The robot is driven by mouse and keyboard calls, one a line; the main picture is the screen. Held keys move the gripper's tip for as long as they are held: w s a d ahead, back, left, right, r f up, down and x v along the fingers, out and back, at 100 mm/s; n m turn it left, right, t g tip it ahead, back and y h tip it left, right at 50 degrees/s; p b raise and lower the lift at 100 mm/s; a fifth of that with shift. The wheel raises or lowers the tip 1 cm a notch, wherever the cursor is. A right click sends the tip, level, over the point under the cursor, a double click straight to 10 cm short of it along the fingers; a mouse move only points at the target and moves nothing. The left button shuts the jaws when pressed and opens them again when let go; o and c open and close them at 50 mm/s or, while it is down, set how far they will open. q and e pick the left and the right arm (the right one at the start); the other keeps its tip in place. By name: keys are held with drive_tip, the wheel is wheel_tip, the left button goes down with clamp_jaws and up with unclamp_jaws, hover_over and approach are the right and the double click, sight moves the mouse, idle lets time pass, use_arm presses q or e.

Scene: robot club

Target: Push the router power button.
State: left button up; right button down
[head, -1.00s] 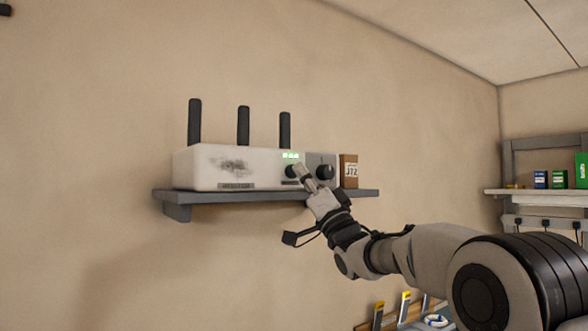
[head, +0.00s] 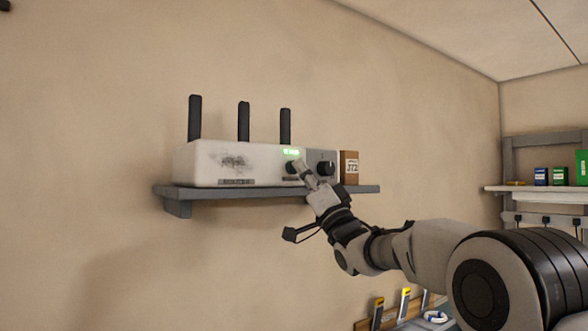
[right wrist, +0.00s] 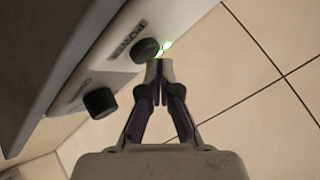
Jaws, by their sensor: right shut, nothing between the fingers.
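The white router (head: 205,165) stands on a grey wall shelf, with three black antennas and lit green lights (head: 291,153) on its front. Its round black power button (head: 290,167) is under the lights; the right wrist view shows it (right wrist: 145,51) beside the POWER label. My right gripper (head: 302,167) is shut and empty, its tips at the right side of the button. In the right wrist view the tips (right wrist: 160,64) overlap or adjoin the button's edge; I cannot tell if they touch or press it. My left gripper is not in view.
A second black knob (head: 326,168) sits on the grey panel right of the button, also in the right wrist view (right wrist: 100,102). A brown box (head: 349,167) stands at the right end of the shelf (head: 270,193). The wall around is bare.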

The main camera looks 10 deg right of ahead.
drive_tip(key=shift+w+a+r+p, duration=0.1)
drive_tip(key=shift+w+a+p, duration=0.05)
drive_tip(key=shift+w+p, duration=0.25)
drive_tip(key=shift+s+b, duration=0.35)
drive_tip(key=shift+b, duration=0.2)
drive_tip(key=s+d+b, duration=0.2)
drive_tip(key=s+b, duration=0.3)
drive_tip(key=shift+s+d, duration=0.2)
drive_tip(key=shift+s, duration=0.2)
